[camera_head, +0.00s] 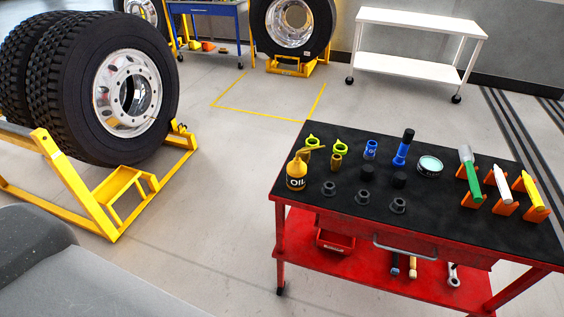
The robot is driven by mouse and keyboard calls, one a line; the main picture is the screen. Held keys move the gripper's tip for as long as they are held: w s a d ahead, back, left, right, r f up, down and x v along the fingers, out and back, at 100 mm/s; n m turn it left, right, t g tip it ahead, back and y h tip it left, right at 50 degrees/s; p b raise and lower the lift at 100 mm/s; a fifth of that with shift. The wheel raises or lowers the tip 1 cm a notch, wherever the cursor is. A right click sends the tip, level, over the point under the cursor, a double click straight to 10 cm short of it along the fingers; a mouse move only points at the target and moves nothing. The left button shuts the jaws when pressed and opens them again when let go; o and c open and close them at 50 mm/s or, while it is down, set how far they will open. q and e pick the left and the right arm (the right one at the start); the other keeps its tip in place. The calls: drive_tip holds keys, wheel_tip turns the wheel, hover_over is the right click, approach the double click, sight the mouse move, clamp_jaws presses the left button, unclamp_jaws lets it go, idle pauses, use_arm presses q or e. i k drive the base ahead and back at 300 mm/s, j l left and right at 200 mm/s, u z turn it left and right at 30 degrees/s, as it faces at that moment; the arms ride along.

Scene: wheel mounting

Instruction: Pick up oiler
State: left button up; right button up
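The oiler (296,176) is a yellow can with a dark band lettered "OIL" and a thin spout angled up to the right. It stands upright at the left end of the black top of a red tool cart (412,221). Neither of my grippers is in view, and nothing touches the oiler. A large grey rounded shape fills the lower left corner.
Yellow-green fittings (340,147), dark nuts (362,197), blue tools (402,148), a round tin (429,166) and orange holders (503,208) share the cart top. Truck wheels (126,92) on a yellow stand (117,227) are left. A white cart (417,22) stands behind. Floor between is clear.

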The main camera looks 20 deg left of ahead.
sight(297, 170)
drive_tip(key=i+l+u, duration=0.75)
drive_tip(key=l, duration=0.25)
drive_tip(key=k+j, duration=0.05)
